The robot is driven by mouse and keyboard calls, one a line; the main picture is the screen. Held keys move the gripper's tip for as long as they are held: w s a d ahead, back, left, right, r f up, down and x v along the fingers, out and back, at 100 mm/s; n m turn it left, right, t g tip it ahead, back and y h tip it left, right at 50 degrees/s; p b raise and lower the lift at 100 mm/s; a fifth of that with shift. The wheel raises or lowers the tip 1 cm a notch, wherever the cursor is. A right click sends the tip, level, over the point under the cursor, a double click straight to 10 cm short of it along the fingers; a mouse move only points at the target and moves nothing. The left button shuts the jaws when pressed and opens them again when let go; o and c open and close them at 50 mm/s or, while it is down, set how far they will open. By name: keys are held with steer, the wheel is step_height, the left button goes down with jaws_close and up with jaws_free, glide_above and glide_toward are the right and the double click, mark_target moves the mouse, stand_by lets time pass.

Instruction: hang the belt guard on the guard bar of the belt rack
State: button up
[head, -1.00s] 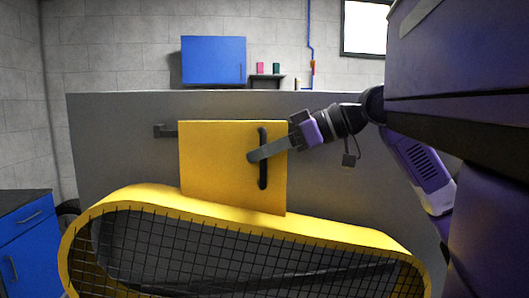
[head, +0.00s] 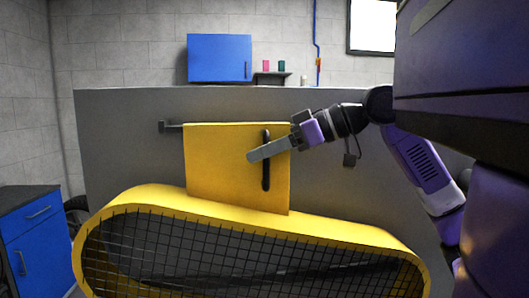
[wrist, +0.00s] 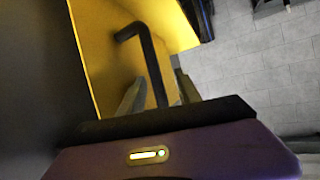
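The belt guard is a yellow plate (head: 215,165) with a black upright handle (head: 266,175), above a long yellow rounded hoop with dark mesh (head: 170,245). The guard bar (head: 172,127) juts out left of the plate's top edge; the rest is hidden behind the plate. The plate's top is almost level with the bar; contact is hidden. My gripper (head: 252,157) reaches in from the right across the handle. In the wrist view, the fingers (wrist: 160,92) stand apart on both sides of the handle (wrist: 148,55), with gaps visible.
The grey rack panel (head: 125,120) stands right behind the guard. A blue cabinet (head: 28,235) is at the left. A blue wall box (head: 219,58) and a small shelf (head: 270,78) are beyond the panel. Open floor (wrist: 255,70) shows in the wrist view.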

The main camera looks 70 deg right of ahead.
steer(key=shift+f, duration=0.15)
steer(key=b+v, duration=0.1)
steer(key=v, duration=0.7)
